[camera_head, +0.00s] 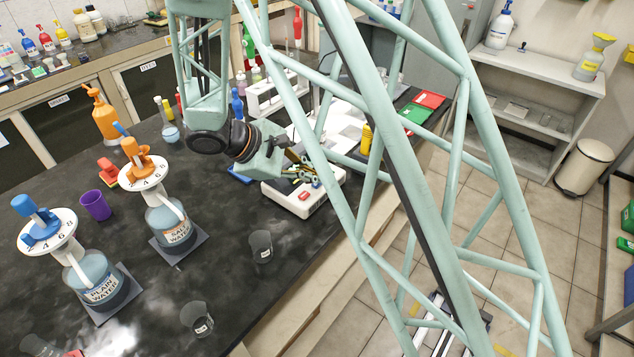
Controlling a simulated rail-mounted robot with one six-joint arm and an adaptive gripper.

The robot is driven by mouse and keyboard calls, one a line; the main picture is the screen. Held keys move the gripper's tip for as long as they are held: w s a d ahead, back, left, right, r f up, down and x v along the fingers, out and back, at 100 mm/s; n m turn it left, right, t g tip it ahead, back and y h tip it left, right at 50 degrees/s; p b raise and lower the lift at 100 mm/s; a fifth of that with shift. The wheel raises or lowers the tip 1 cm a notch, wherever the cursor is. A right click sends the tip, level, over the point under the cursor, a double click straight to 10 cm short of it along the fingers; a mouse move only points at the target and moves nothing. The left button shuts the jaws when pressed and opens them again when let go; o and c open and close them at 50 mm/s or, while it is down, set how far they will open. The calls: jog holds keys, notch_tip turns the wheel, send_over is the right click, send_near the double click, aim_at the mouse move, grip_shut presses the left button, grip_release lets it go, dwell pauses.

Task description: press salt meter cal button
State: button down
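A white box-shaped device (328,190) sits on the dark bench near its front edge, with a small red part (304,196) on its front. It may be the salt meter, but no label can be read on it. My gripper (312,172) is above this device, pointing right and down, with its finger linkage over the device's top. The gripper covers part of the device's top, and a cal button cannot be made out. Whether the fingertips touch the device cannot be told. The fingers are too small and cluttered to tell if they are open or shut.
Left of the device stand a salt water bottle (170,225) and a plain water bottle (97,276). Empty beakers (261,246) and (197,318) stand nearer the front edge. A white rack (270,98) is behind the gripper. My arm's lattice hides much of the right side.

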jog(key=shift+r, duration=0.4)
jog(key=shift+r, duration=0.2)
jog(key=shift+r+p, duration=1.3)
jog(key=shift+r, duration=1.05)
jog(key=shift+d, duration=0.1)
